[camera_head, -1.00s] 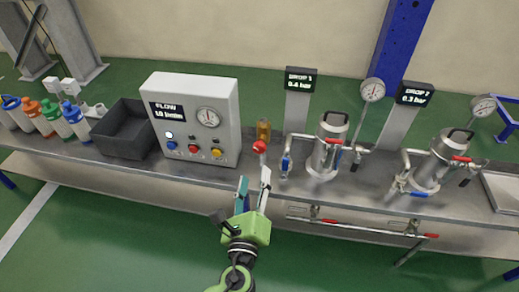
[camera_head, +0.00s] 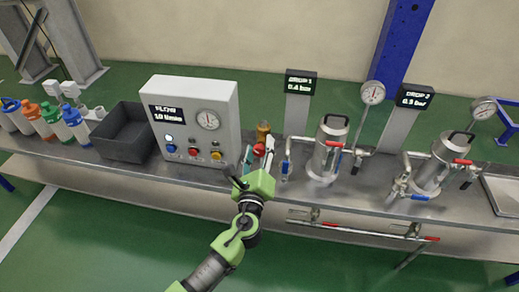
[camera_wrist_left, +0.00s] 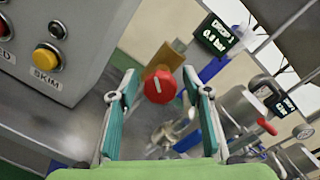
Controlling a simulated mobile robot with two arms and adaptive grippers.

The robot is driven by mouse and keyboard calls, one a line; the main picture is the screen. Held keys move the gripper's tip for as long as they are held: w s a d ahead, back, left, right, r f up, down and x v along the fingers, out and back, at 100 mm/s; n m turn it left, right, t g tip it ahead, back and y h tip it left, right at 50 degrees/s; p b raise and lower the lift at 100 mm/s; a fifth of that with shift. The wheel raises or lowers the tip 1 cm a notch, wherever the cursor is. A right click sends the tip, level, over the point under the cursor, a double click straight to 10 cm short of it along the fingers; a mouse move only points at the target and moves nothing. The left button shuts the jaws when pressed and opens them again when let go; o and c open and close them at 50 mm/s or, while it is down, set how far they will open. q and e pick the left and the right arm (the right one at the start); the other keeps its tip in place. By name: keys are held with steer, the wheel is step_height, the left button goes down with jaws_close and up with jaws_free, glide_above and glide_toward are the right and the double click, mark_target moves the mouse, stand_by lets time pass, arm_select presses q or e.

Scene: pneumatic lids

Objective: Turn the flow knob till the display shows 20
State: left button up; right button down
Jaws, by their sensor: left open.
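The red flow knob (camera_head: 259,149) sits on a brass valve body (camera_head: 263,130) right of the white control box. In the left wrist view the knob (camera_wrist_left: 160,86) is a red disc with a pale pointer mark, lying between the fingers near their tips. My left gripper (camera_head: 258,155) is open around the knob, with a gap on each side. The flow display (camera_head: 167,114) on the box seems to read 10 l/min; the digits are small. My right gripper is not in view.
The white control box (camera_head: 224,112) with a gauge and coloured buttons stands just left of the gripper. A blue-handled pipe (camera_head: 286,160) and a steel vessel (camera_head: 325,160) stand to the right. A dark bin (camera_head: 124,148) and several bottles stand further left.

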arm_select(q)
steer(key=c, duration=1.1)
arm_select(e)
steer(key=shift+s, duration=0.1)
arm_select(q)
steer(key=shift+n, duration=0.3)
steer(key=n+b, duration=0.2)
steer(key=n, duration=0.2)
steer(key=shift+f+n, duration=0.1)
steer(key=shift+n, duration=0.3)
steer(key=n, duration=0.4)
steer(key=shift+g+h+b, duration=0.3)
steer(key=shift+g+b, duration=0.05)
steer(key=shift+g, duration=0.05)
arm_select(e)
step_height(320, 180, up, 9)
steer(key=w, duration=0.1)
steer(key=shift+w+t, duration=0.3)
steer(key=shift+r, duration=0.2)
arm_select(q)
steer(key=o, duration=1.1)
